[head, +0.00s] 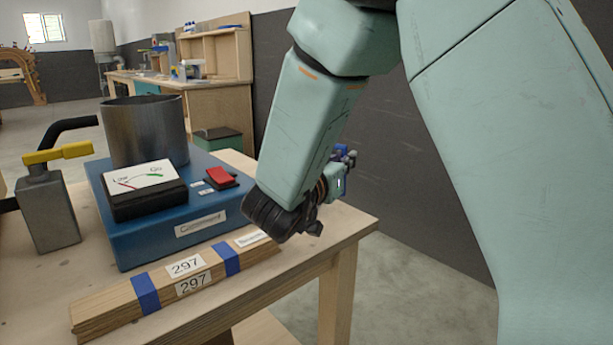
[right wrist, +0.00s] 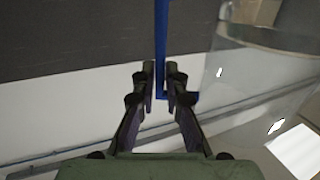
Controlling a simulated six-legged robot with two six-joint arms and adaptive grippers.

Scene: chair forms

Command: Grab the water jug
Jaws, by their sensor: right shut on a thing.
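The water jug (right wrist: 262,72) shows at the right of the right wrist view as a large clear, see-through vessel. Its blue handle (right wrist: 162,45) runs down between my right fingertips and bends toward the vessel. My right gripper (right wrist: 162,85) is shut on this handle. In the head view my right gripper (head: 340,175) is mostly hidden behind my own forearm and wrist, past the right side of the table. I cannot make out the jug in the head view. My left gripper is not in view.
A wooden table (head: 345,228) holds a blue instrument box (head: 140,235) with a metal cylinder (head: 145,130). A bundle of wood strips (head: 110,305) lies along its front edge. A grey can (head: 45,215) with a yellow lever stands left. Bare floor (head: 430,270) lies right of the table.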

